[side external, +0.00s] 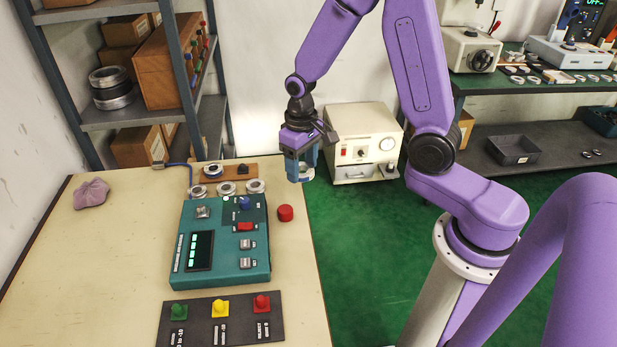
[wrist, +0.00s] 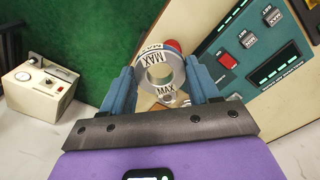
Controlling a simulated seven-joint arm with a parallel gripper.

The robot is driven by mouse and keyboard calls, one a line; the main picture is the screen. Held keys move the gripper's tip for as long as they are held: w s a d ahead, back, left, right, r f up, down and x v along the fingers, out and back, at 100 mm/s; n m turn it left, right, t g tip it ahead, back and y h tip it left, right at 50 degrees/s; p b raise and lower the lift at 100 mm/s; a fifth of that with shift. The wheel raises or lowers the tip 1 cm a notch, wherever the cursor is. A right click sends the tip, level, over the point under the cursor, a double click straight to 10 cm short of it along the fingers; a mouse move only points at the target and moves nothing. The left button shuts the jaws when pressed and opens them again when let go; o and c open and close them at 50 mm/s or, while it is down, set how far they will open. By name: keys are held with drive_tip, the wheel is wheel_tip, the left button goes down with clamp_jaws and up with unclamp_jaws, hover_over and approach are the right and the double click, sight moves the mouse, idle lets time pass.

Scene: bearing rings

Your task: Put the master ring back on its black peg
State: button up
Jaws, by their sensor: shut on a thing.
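My gripper (side external: 300,174) is raised off the right edge of the table near its back corner, over the floor side. It is shut on a silver ring (side external: 307,173). In the wrist view the ring (wrist: 178,74) sits between the two blue fingers, and white labels on it read MAX. A wooden board (side external: 208,179) lies at the back of the table, left of my gripper. A black peg (side external: 242,168) stands on its right part with no ring visible on it. A ring with a blue centre (side external: 213,170) is on the board's left part.
Several silver rings (side external: 255,186) lie in front of the board. A teal gauge box (side external: 220,270) and a dark button panel (side external: 222,322) stand nearer. A red round knob (side external: 285,213) is by the table's right edge. A pink cloth (side external: 90,193) lies left; the table around it is clear.

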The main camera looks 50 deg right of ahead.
drive_tip(key=w+a, duration=0.7)
drive_tip(key=w, duration=0.4)
drive_tip(key=n, duration=0.1)
hover_over(201, 206)
wheel_tip(201, 206, down, 3)
drive_tip(key=shift+f, duration=2.2)
drive_tip(key=shift+f, duration=1.75)
drive_tip(key=o, duration=1.3)
drive_tip(key=shift+r, duration=0.1)
drive_tip(key=shift+r, duration=3.65)
